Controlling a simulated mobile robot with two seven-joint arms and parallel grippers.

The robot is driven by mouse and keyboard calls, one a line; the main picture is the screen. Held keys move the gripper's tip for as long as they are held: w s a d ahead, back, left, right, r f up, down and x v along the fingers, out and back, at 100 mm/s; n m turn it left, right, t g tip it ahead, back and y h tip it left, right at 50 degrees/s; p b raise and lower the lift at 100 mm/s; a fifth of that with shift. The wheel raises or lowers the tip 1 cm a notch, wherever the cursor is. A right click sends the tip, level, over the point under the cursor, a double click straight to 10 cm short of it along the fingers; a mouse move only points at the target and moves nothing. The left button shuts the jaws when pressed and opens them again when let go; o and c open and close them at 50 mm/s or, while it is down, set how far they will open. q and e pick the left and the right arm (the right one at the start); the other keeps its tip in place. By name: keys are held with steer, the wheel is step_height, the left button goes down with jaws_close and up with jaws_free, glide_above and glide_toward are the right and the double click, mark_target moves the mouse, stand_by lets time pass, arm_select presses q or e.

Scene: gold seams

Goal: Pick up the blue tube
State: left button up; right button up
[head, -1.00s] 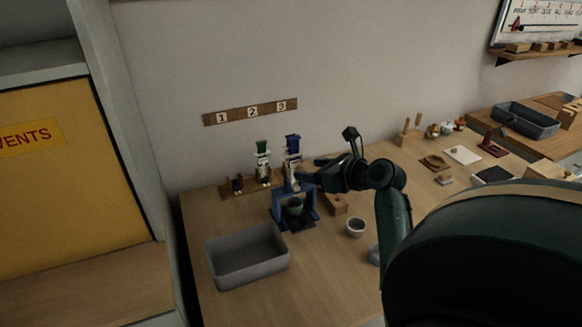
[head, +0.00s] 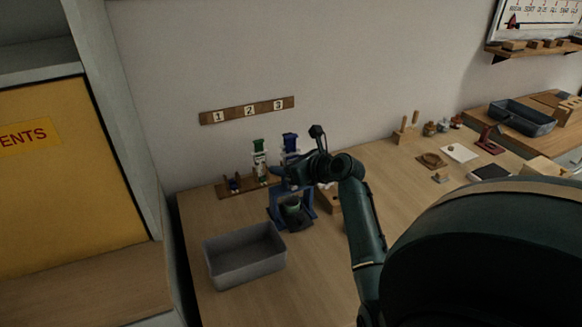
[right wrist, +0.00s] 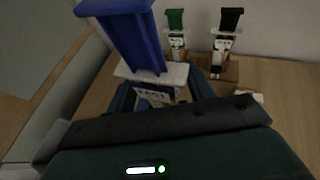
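The blue tube, with a blue top (head: 290,142) and a white label, stands upright at the right end of the row under the number strip. In the right wrist view its blue top (right wrist: 128,35) is large and close, with the white collar and label below it. My right gripper (head: 278,172) reaches in from the right at the tube's height. Its dark fingers seem to lie on either side of the tube and look apart; whether they touch it is unclear. Its lower part is hidden. My left gripper is out of view.
A grey bin (head: 245,273) sits at the front left.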

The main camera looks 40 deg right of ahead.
steer(key=c, duration=1)
steer(key=shift+o, duration=0.2)
